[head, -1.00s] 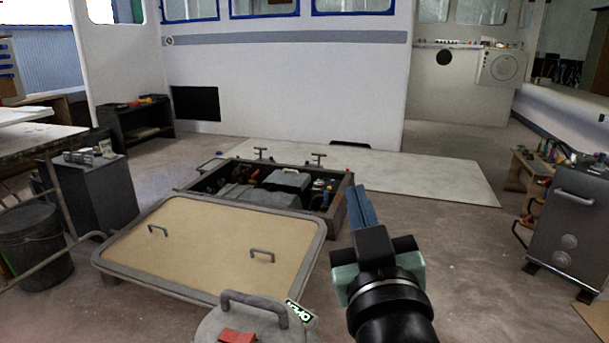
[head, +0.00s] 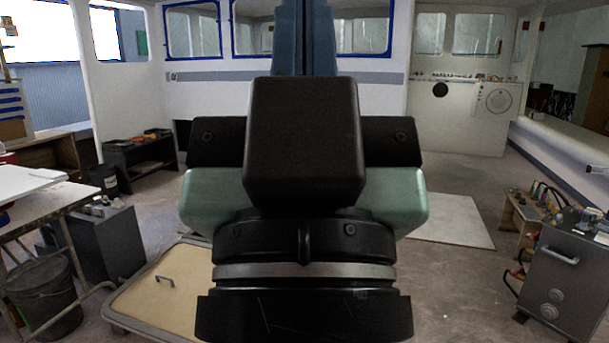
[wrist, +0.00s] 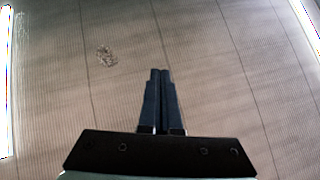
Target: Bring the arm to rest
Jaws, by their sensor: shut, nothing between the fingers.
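My gripper (head: 305,35) is raised close in front of the head camera, in the middle of the head view. Its blue fingers point up and run out of the top of the picture. In the wrist view the two fingers (wrist: 160,100) lie side by side, shut with nothing between them. Behind them the wrist view shows a pale panelled surface with dark seams (wrist: 230,60) and a small patterned mark (wrist: 107,55), apart from the fingers. My wrist and gripper hide much of the middle of the room.
A tan panel with a grey rim (head: 125,312) shows low on the left, partly hidden. A grey cabinet (head: 110,245) and a bucket (head: 45,295) stand at the left. A metal cabinet (head: 565,285) stands at the right. Floor (head: 460,280) is clear between my arm and it.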

